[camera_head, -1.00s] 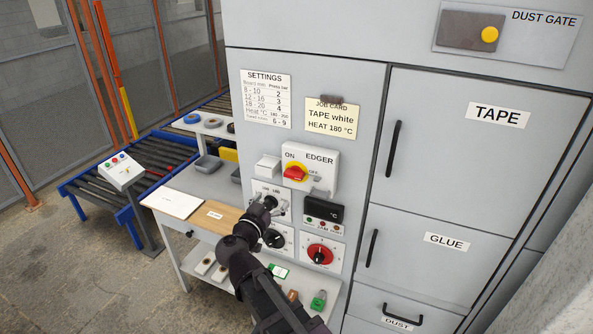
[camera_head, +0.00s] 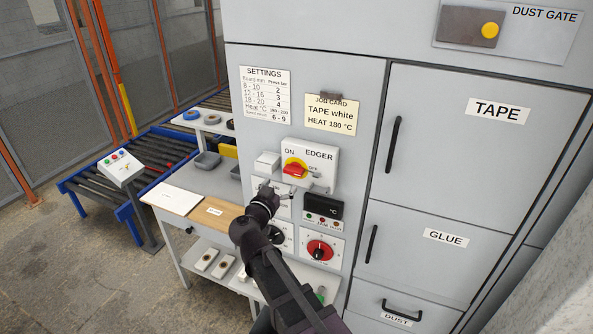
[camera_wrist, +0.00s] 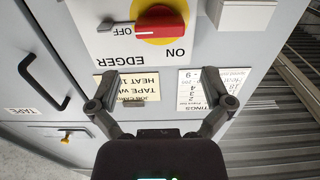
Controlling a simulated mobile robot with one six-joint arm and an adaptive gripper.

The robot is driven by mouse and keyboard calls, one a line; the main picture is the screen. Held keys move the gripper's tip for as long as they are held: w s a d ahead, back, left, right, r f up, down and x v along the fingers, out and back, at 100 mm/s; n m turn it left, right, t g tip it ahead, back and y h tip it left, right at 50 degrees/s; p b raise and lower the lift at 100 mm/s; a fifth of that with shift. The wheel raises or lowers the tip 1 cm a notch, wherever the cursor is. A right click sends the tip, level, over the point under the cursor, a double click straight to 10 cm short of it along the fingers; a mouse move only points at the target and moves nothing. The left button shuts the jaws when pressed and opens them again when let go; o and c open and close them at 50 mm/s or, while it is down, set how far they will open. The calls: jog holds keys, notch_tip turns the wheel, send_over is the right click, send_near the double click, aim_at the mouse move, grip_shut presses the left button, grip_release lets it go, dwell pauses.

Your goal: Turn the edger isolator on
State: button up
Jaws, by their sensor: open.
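The edger isolator (camera_head: 294,171) is a red handle on a yellow disc, on a white plate (camera_head: 322,172) marked ON, OFF and EDGER. In the wrist view the red handle (camera_wrist: 160,22) lies roughly level, one end towards the OFF mark; ON is printed on the other side. A small grey fitting sits beside OFF. My gripper (camera_head: 276,189) is open and empty, just below and left of the isolator in the head view. In the wrist view its spread fingers (camera_wrist: 164,82) are apart from the handle, which shows beyond them.
A white box (camera_head: 267,161) sits left of the isolator plate. Below are a dark display (camera_head: 323,208) and a red dial (camera_head: 319,250). The job card (camera_head: 331,112) and settings sheet (camera_head: 265,94) are above. Cabinet handles (camera_head: 393,145) stand out at the right.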

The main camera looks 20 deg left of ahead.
aim_at(291, 171)
jog(key=w, duration=0.8)
jog(key=shift+w+d, duration=0.25)
jog(key=shift+d, duration=0.05)
